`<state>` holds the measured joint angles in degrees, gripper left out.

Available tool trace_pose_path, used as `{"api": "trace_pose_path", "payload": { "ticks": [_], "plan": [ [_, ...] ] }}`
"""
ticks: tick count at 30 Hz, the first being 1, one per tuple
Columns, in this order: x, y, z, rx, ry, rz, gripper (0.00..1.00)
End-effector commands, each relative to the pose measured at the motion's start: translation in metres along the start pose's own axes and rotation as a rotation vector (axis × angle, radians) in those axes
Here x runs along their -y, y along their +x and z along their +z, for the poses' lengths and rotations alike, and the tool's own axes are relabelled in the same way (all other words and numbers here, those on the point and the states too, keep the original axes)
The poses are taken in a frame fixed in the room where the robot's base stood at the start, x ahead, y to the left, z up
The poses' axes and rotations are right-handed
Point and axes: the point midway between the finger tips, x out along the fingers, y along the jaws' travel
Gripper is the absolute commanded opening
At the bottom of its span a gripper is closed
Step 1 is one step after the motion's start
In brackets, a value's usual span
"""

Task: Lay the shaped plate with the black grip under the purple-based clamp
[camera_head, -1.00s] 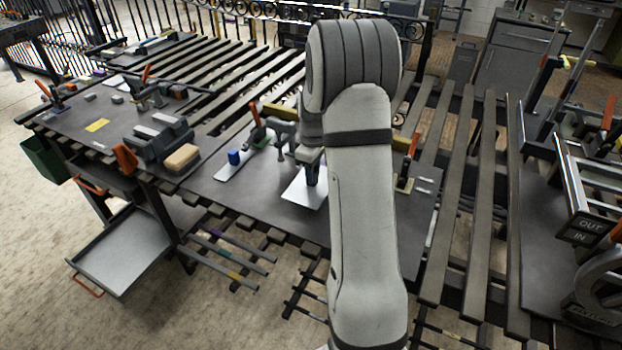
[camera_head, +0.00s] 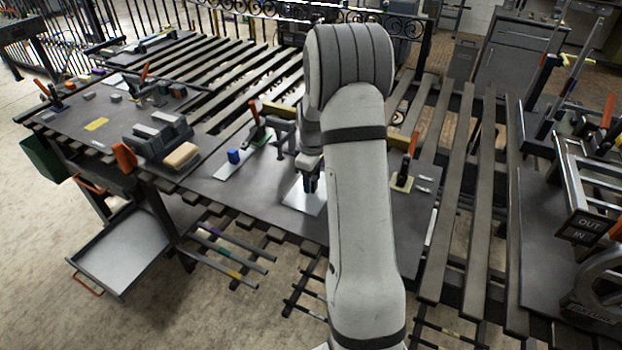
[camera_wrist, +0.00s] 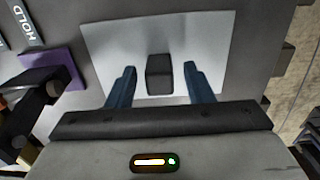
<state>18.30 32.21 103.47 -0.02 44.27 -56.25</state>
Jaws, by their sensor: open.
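The shaped plate (camera_wrist: 208,36) is light grey and lies flat on the dark table; its black grip (camera_wrist: 159,75) stands near its middle in the wrist view. In the head view the plate (camera_head: 302,197) shows partly, behind my arm. My gripper (camera_wrist: 160,77) is open, its blue fingers on either side of the black grip with gaps to both. In the head view my gripper (camera_head: 310,181) is over the plate. The purple base (camera_wrist: 65,70) of the clamp is left of the plate in the wrist view, with the dark clamp (camera_wrist: 40,85) above it. My arm hides that clamp's base in the head view.
A strip with a blue grip (camera_head: 234,157) lies left of the plate, by a red-handled clamp (camera_head: 257,125) with a green base. Another clamp (camera_head: 407,170) stands on a yellowish base to the right. A "HOLD" label (camera_wrist: 24,22) lies near the purple base.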

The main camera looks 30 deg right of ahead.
Motion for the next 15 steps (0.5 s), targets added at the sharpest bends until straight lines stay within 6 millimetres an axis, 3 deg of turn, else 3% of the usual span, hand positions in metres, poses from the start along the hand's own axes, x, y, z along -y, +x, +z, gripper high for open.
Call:
{"api": "trace_pose_path", "payload": {
  "ticks": [8,15],
  "plan": [
    [-0.001,-0.011,-0.001,-0.002,0.0,0.003,0.47],
    [-0.001,-0.06,-0.001,-0.004,-0.001,0.005,0.47]
  ]
}}
